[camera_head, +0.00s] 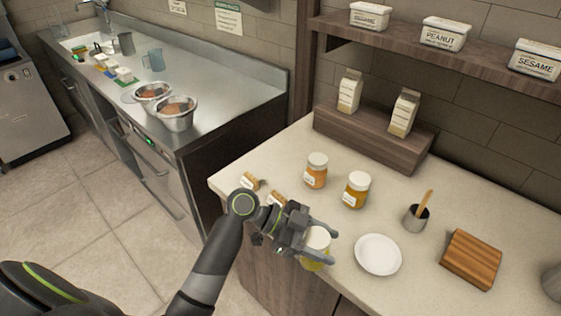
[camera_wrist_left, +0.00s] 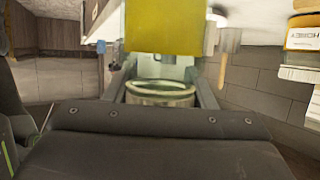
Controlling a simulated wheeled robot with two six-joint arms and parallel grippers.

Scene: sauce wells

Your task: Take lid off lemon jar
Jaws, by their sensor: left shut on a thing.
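The lemon jar (camera_head: 316,264) has a yellow body and stands near the front edge of the counter. Its round whitish lid (camera_head: 318,235) is between the fingers of my left gripper (camera_head: 320,243), which is shut on it. The left wrist view looks upside down, with the jar's yellow body (camera_wrist_left: 165,27) at the top. A pale ringed top part (camera_wrist_left: 160,93) shows below it, between the fingers. A clear gap-like glass band lies between the yellow and this part; I cannot tell whether lid and jar are apart. My right gripper is not in view.
Two orange jars with white lids (camera_head: 316,170) (camera_head: 357,189) stand behind, and two small labelled items (camera_head: 250,181) lie to the left. A white plate (camera_head: 378,254) is close on the right. A grey cup (camera_head: 416,217) and wooden board (camera_head: 471,258) are farther right.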

